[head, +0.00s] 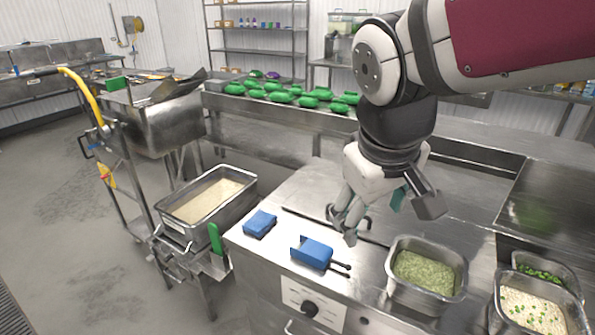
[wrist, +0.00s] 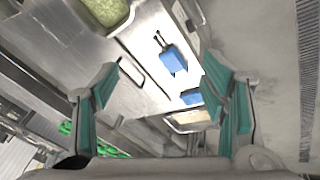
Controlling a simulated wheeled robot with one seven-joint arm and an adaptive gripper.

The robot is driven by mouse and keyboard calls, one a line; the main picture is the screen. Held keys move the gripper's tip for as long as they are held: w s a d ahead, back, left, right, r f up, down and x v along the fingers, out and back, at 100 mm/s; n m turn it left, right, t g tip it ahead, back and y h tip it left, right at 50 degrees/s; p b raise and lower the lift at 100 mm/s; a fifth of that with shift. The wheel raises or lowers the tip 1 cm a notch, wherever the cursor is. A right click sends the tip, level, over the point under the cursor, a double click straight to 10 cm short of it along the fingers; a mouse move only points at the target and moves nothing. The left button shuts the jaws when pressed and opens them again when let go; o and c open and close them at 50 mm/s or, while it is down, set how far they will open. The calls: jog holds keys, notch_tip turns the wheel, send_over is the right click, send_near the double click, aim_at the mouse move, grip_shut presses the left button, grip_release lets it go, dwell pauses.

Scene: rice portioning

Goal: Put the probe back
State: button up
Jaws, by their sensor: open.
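No thing is plainly recognisable as the probe. A blue piece with two thin dark prongs (head: 312,252) lies on the steel counter (head: 262,262), and it also shows in the wrist view (wrist: 173,59). A smaller blue block (head: 260,223) lies to its left near the counter's edge; the wrist view shows it too (wrist: 192,96). Which of the two is the probe or its holder, I cannot tell. My gripper (head: 388,218) is above the counter, up and to the right of the pronged piece. Its teal-padded fingers are spread, with nothing between them in the wrist view (wrist: 160,82).
A steel pan of green food (head: 389,270) stands right of the pronged piece, with more food pans (head: 497,307) at far right. A deep rice pan (head: 167,211) sits on a cart at left, beside a green handle (head: 215,238). Green bundles (head: 281,98) lie on the rear counter.

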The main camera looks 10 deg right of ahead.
jog(key=s+a+m+t+y, duration=0.1)
jog(key=s+m+y, duration=0.1)
jog(key=s, duration=0.5)
jog(key=shift+r+t, duration=0.4)
